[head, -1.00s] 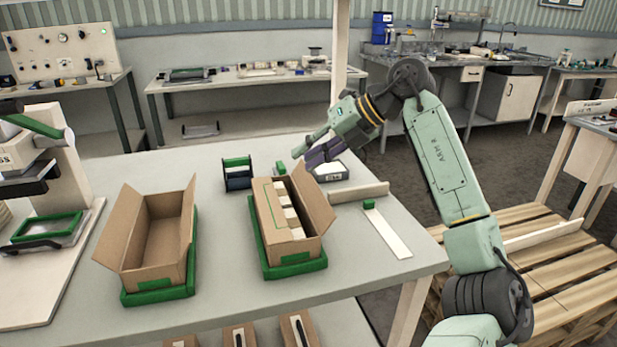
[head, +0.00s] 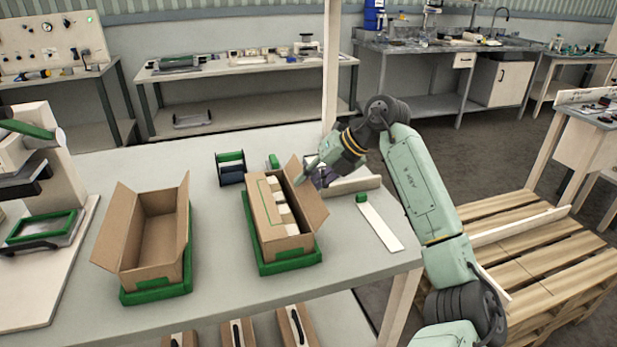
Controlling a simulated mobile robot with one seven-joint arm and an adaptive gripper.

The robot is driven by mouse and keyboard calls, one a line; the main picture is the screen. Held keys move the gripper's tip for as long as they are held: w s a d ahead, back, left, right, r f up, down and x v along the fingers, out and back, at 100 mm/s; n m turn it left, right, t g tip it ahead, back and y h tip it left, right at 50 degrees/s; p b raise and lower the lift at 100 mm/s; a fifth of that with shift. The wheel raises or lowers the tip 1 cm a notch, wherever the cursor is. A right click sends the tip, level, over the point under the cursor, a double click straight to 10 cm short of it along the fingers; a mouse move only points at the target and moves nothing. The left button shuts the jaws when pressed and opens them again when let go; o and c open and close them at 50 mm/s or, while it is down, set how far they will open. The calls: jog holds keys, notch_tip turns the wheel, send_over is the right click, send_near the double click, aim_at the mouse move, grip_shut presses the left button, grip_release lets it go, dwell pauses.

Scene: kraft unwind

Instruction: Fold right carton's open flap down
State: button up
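The right carton (head: 262,222) is a brown box in a green-rimmed tray (head: 290,264) on the grey table. Its left flap lies folded inward, marked with a green outline. Its right flap (head: 308,205) stands open, leaning outward to the right. White items (head: 283,215) show in the gap between the flaps. My gripper (head: 313,176) is at the far end of the open flap, close to its top edge. The dark fingers are partly hidden behind the flap. I cannot tell whether they touch it or how wide they are.
An open, empty-looking left carton (head: 152,240) stands in another green tray (head: 158,290). A black-and-green holder (head: 231,168) is behind the cartons. A low wooden bar (head: 352,187) and a white strip (head: 380,226) lie to the right. Table between cartons is clear.

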jog(key=shift+a+f, duration=0.1)
jog(key=shift+c, duration=0.4)
grip_shut()
